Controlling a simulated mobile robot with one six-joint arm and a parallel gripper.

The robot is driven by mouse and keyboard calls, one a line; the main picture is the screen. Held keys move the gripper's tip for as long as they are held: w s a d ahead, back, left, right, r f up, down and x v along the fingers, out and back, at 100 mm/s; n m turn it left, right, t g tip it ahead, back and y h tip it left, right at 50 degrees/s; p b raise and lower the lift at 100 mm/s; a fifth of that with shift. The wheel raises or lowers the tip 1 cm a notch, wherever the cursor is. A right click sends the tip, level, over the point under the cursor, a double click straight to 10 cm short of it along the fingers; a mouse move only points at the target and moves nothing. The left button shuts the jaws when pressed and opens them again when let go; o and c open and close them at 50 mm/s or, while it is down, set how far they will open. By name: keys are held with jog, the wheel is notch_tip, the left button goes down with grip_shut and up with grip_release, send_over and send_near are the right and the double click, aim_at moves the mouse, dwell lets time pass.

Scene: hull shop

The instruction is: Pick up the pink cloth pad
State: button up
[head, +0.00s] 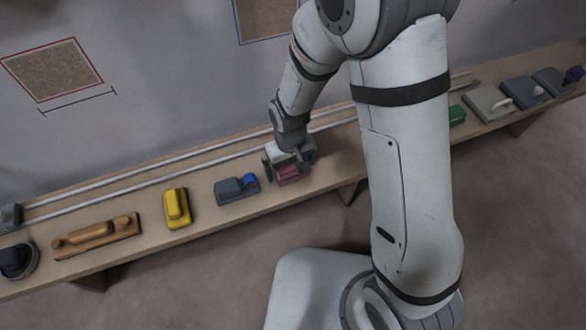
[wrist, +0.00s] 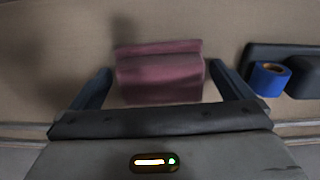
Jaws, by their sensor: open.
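The pink cloth pad (wrist: 160,76) lies on the wooden bench, dull pink with a crease or step across it. In the wrist view it sits between the two fingers of my gripper (wrist: 159,86), which are open, one on each side. A small gap shows between the pad and each finger, clearer on the left. In the head view the pad (head: 288,176) shows just below my gripper (head: 290,166), partly covered by it.
Left along the bench (head: 150,238) are a dark block with a blue roll (head: 237,188), a yellow block (head: 177,207) and an orange-brown tool (head: 97,236). The blue roll (wrist: 270,78) is right of my gripper in the wrist view. Rails (head: 150,170) run along the wall side.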

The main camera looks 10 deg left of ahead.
jog(key=shift+c, duration=0.3)
jog(key=c, duration=0.9)
jog(key=shift+o, duration=0.2)
notch_tip(320, 180, up, 10)
jog(key=shift+p, duration=1.05)
